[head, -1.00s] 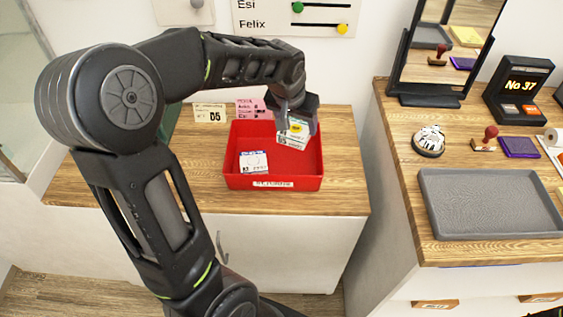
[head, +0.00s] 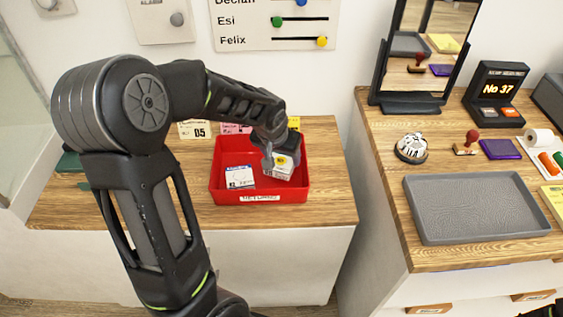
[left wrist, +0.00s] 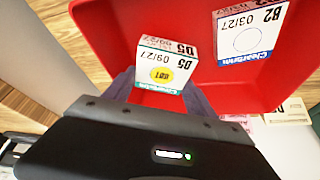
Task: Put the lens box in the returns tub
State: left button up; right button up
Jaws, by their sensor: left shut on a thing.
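My left gripper (head: 281,156) is shut on a white lens box (head: 284,169) with a yellow round sticker. It holds the box inside the red tub (head: 222,192), at the right part of it. In the left wrist view the box (left wrist: 165,66) sits between the fingers, marked D5 and 09/27, with red tub walls (left wrist: 110,30) around it. I cannot tell whether the box touches the tub floor. Another white box (head: 240,178) with a blue band, marked B2 and 03/27 in the left wrist view (left wrist: 247,35), lies in the tub's left part. My right gripper is not in view.
On the right counter are an empty grey tray (head: 475,208), a bell (head: 411,148), a stamp (head: 467,145), a purple pad (head: 501,149), a mirror (head: 415,60) and a No 37 display (head: 497,90).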

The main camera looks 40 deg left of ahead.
aim_at(281, 160)
pick_arm(q)
jog(key=shift+f, duration=1.5)
jog(key=shift+f, duration=0.2)
jog(key=o, duration=1.1)
jog(key=shift+c, duration=0.2)
jog(key=shift+r, duration=0.1)
jog(key=shift+r, duration=0.35)
jog(key=v, duration=1.1)
jog(key=shift+s+r, duration=0.2)
jog(key=shift+r, duration=0.05)
